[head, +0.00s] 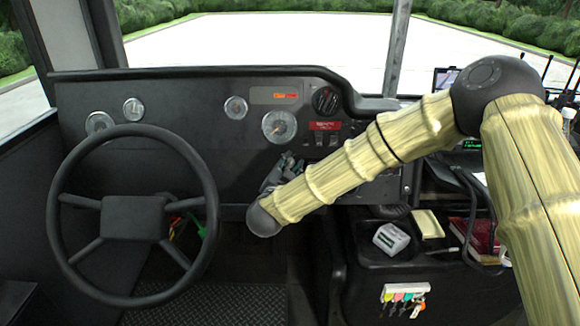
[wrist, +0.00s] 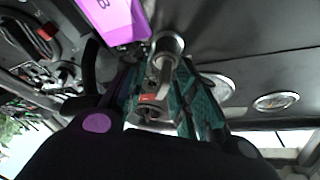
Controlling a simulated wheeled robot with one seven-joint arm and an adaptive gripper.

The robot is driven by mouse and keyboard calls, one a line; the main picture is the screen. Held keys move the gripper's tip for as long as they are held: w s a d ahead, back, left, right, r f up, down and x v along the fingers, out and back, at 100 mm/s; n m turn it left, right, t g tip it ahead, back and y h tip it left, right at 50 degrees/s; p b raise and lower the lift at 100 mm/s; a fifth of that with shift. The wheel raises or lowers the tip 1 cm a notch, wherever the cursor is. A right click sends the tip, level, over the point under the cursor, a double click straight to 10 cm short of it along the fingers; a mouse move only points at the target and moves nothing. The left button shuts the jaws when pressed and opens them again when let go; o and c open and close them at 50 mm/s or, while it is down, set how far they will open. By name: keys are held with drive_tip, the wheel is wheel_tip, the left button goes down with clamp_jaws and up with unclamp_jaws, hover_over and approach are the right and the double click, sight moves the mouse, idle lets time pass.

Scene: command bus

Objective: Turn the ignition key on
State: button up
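In the wrist view a round silver ignition lock (wrist: 168,42) sits on the dark panel, just beyond my fingertips. A slim metal piece that looks like the key (wrist: 158,72) runs from it toward me, between my fingers. My gripper (wrist: 166,76) has teal-padded fingers on both sides of this piece, with a gap showing between them. Contact with the key cannot be made out. In the head view my gripper (head: 272,176) is at the lower dashboard, right of the steering wheel (head: 135,216); the key is hidden behind it.
A purple tag marked B (wrist: 112,18) hangs close to the lock. The dashboard (head: 150,160) carries gauges and a rotary knob (head: 326,100). A console (head: 375,262) on the right holds a small grey box (head: 391,239). My arm crosses above it.

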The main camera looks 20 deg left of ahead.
drive_tip(key=shift+s+a, duration=0.1)
drive_tip(key=s, duration=1.1)
drive_tip(key=shift+s, duration=0.4)
drive_tip(key=s+d+f+n+g+y, duration=0.1)
drive_tip(key=s+d+f+n+g, duration=0.15)
drive_tip(key=d+f, duration=0.55)
drive_tip(key=s+d+f+n+g, duration=0.1)
drive_tip(key=s+d+f+g, duration=0.3)
drive_tip(key=f, duration=0.8)
drive_tip(key=s+d+f+n+g+y, duration=0.1)
drive_tip(key=s+d+f+n+g, duration=0.15)
drive_tip(key=d+f, duration=0.65)
drive_tip(key=s+d+f+g, duration=0.3)
drive_tip(key=s+d+f, duration=0.4)
drive_tip(key=s+f, duration=0.2)
drive_tip(key=s+d+f+g+h, duration=0.1)
drive_tip(key=s+d+f+g, duration=0.2)
drive_tip(key=s+d, duration=0.5)
drive_tip(key=s+d+f+g+h, duration=0.1)
drive_tip(key=s+d+f+g, duration=0.15)
drive_tip(key=s+d, duration=0.65)
wheel_tip(320, 180, up, 20)
drive_tip(key=s+a+p, duration=0.1)
drive_tip(key=s+p, duration=0.1)
drive_tip(key=p, duration=1.8)
drive_tip(key=shift+s+a+r, duration=0.2)
drive_tip(key=shift+a+r, duration=0.05)
drive_tip(key=shift+a, duration=0.15)
